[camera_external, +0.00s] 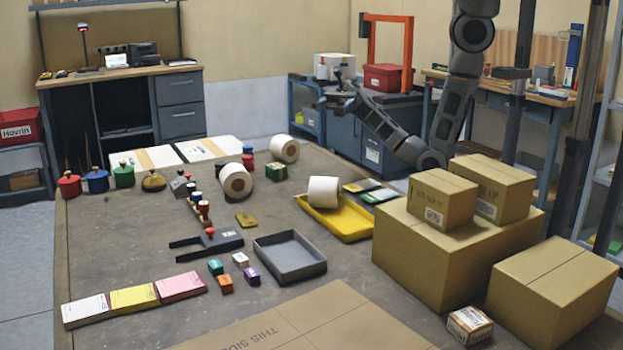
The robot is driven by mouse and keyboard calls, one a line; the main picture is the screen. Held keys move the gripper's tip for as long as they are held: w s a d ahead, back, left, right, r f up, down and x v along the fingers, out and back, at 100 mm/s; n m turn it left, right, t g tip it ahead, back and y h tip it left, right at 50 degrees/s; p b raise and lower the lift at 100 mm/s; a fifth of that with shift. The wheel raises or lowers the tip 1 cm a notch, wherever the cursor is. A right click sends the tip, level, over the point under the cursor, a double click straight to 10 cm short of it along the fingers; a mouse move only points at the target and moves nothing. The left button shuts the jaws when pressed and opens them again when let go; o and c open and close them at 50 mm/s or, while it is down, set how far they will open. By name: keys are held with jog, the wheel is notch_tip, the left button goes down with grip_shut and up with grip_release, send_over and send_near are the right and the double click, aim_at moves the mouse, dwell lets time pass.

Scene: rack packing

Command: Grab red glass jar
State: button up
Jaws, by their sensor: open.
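A red jar (69,187) with a knobbed lid stands upright near the left edge of the large grey table (125,245). It is the leftmost of a row with a blue jar (97,181), a green jar (123,176) and a low brownish-yellow jar (153,182). My gripper (338,88) is raised beyond the table's far right side, in front of the dark blue cabinet in this view. It is far to the right of the red jar and touches nothing that I can see. It is open and looks empty, though its fingers are small here.
Stamps, white rolls (236,182), a yellow tray (340,220) and a grey tray (290,257) occupy the table's middle. Cardboard boxes (440,245) are stacked at right. Paper pads (133,298) lie at front left. The table left of the stamps is clear.

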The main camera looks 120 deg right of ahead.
jog(key=w+d+f+n+g+h, duration=0.4)
jog(key=w+d+f+h, duration=0.65)
jog(key=w+h, duration=0.35)
jog(key=d+r+n+g+h, duration=0.6)
jog(key=d+r+n+h, duration=0.25)
jog(key=r+h, duration=0.3)
send_near(249, 157)
jog(key=shift+d+f+m, duration=0.3)
jog(key=shift+d+m, duration=0.15)
jog(key=shift+d, duration=0.2)
jog(key=shift+d+f, duration=0.15)
jog(key=shift+f, duration=0.25)
jog(key=shift+w+d+f+h, duration=0.15)
jog(key=shift+d+h, duration=0.1)
jog(key=shift+p+x, duration=0.7)
jog(key=shift+x, duration=2.75)
jog(key=shift+w, duration=0.15)
jog(key=shift+c, duration=0.4)
